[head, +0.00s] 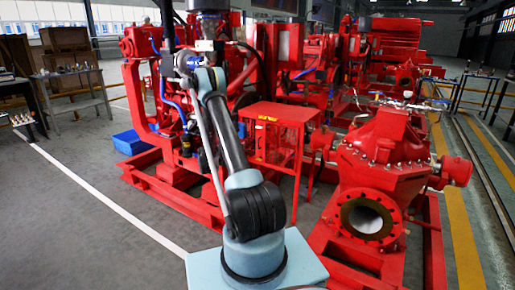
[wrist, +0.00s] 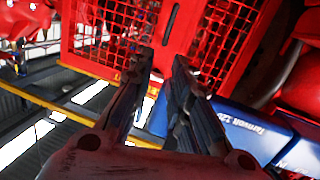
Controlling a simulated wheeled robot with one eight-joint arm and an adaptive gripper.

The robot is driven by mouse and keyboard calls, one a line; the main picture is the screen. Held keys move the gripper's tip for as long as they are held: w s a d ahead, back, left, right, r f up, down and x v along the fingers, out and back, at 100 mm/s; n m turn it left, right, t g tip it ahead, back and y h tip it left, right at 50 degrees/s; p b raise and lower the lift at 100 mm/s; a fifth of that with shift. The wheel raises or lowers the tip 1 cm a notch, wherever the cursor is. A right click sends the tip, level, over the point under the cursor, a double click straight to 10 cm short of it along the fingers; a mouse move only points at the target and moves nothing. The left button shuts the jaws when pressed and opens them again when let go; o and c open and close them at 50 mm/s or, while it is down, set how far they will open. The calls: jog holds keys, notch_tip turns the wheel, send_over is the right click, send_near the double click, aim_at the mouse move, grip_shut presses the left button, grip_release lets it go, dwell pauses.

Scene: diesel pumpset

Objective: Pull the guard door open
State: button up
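The guard is a red frame with mesh panels (head: 278,140), standing between the engine and the pump in the head view. In the wrist view, a red mesh panel (wrist: 222,28) fills the upper middle, with a dark slot or handle (wrist: 171,22) on a solid red strip. I cannot tell whether this panel is the door itself. My gripper (wrist: 165,60) points toward that strip, its two dark fingers apart with a narrow empty gap. No contact with the panel is visible. In the head view my arm hides the gripper's fingertips.
A red pump with an open flange (head: 367,217) stands right of the guard. The red engine (head: 165,100) is behind my arm. A blue box (head: 133,142) lies on the floor at left; a blue labelled part (wrist: 235,130) crosses the wrist view. Grey floor (head: 80,215) at left is clear.

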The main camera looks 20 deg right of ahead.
notch_tip(320, 180, down, 5)
jog(key=h, duration=0.1)
jog(key=shift+m+t, duration=0.3)
jog(key=shift+t, duration=0.1)
jog(key=x, duration=1.7)
jog(key=shift+w+r, duration=0.1)
jog(key=shift+w, duration=0.3)
grip_shut()
